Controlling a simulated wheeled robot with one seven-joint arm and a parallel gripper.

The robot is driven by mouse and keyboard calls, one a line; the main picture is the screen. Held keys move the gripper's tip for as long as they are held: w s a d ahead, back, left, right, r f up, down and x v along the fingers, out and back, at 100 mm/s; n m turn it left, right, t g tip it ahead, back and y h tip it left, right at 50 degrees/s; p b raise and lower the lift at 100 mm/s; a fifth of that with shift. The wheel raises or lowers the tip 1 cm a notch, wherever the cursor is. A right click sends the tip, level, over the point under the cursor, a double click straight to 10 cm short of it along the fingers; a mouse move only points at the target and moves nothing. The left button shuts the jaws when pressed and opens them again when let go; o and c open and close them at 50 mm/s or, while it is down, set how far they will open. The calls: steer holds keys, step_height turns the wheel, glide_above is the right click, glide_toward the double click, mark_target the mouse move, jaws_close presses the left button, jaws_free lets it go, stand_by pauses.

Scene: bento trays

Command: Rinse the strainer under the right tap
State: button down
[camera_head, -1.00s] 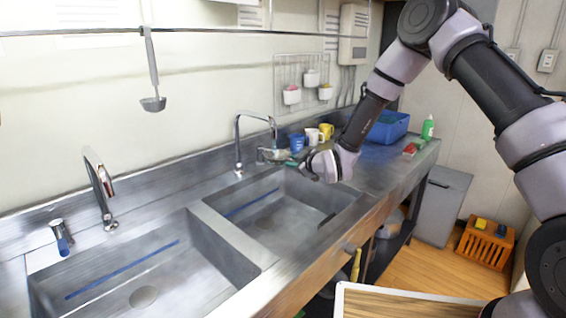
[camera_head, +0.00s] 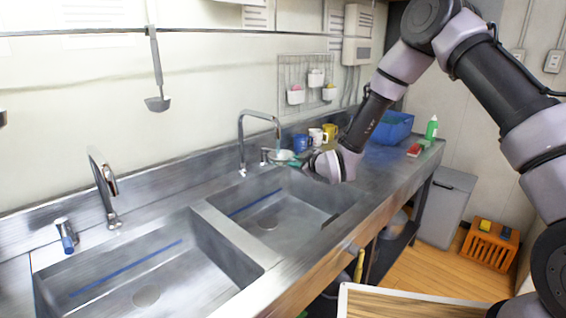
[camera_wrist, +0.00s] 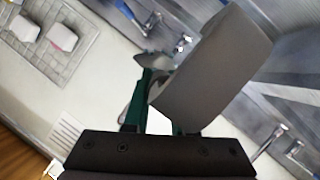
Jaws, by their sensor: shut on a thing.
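The strainer (camera_head: 281,156) shows in the head view as a small pale bowl over the back right corner of the right basin. My gripper (camera_head: 309,165) is just right of it, shut on its green handle. The right tap (camera_head: 241,140) is a curved steel spout. Its outlet points down just above the strainer, which appears below it. I cannot tell whether water runs. In the wrist view my gripper (camera_wrist: 160,115) has green parts between its fingers. A large grey block hides much there, and the bowl is hard to make out.
A blue cup (camera_head: 300,143), a white cup (camera_head: 315,137) and a yellow cup (camera_head: 330,132) stand behind my gripper. A blue tub (camera_head: 390,128) is farther right. The left tap (camera_head: 104,187) stands by the left basin. Both basins look empty.

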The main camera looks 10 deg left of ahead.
steer(key=shift+d, duration=0.1)
steer(key=shift+s+d, duration=0.75)
steer(key=shift+d, duration=0.3)
steer(key=shift+s+d, duration=0.8)
steer(key=shift+d, duration=0.3)
steer(key=shift+s+d, duration=0.75)
steer(key=shift+d, duration=0.3)
steer(key=s+d+r, duration=0.3)
steer(key=d+r, duration=0.1)
steer(key=shift+w, duration=0.1)
